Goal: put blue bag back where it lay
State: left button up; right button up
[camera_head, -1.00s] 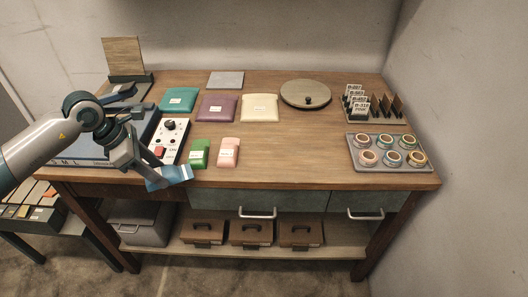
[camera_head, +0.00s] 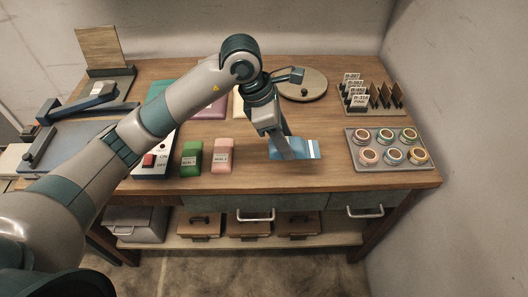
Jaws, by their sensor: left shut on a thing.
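My left gripper (camera_head: 284,149) is shut on the blue bag (camera_head: 306,149), which lies flat-on over the front middle of the table, to the right of the pink bag. I cannot tell whether the bag touches the wood. The fingers cover part of the bag. A small green bag (camera_head: 191,158) and a small pink bag (camera_head: 223,155) lie in a row to its left. My right gripper is not in view.
My left arm partly hides the purple bag (camera_head: 212,109), the cream bag (camera_head: 238,105) and the control box (camera_head: 153,163). A round board (camera_head: 305,85) lies at the back. A tray of tape rolls (camera_head: 360,164) and a card rack (camera_head: 379,110) stand right. Bare wood surrounds the blue bag's right side.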

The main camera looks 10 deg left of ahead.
pick_arm(q)
jog(key=shift+d+r, duration=0.1)
jog(key=shift+d, duration=0.15)
jog(key=a+f+p, duration=0.1)
jog(key=a+f, duration=0.1)
jog(key=a, duration=0.2)
jog(key=w+a+f+p, duration=0.1)
jog(key=a+f+p, duration=0.1)
jog(key=a, duration=0.1)
jog(key=a+f+p, duration=0.2)
jog(key=a, duration=0.2)
jog(key=shift+w+a+f, duration=0.3)
jog(key=shift+w+f, duration=0.05)
jog(key=shift+f, duration=0.15)
notch_tip(320, 180, down, 3)
jog(key=shift+p, duration=0.95)
jog(key=shift+f, duration=0.45)
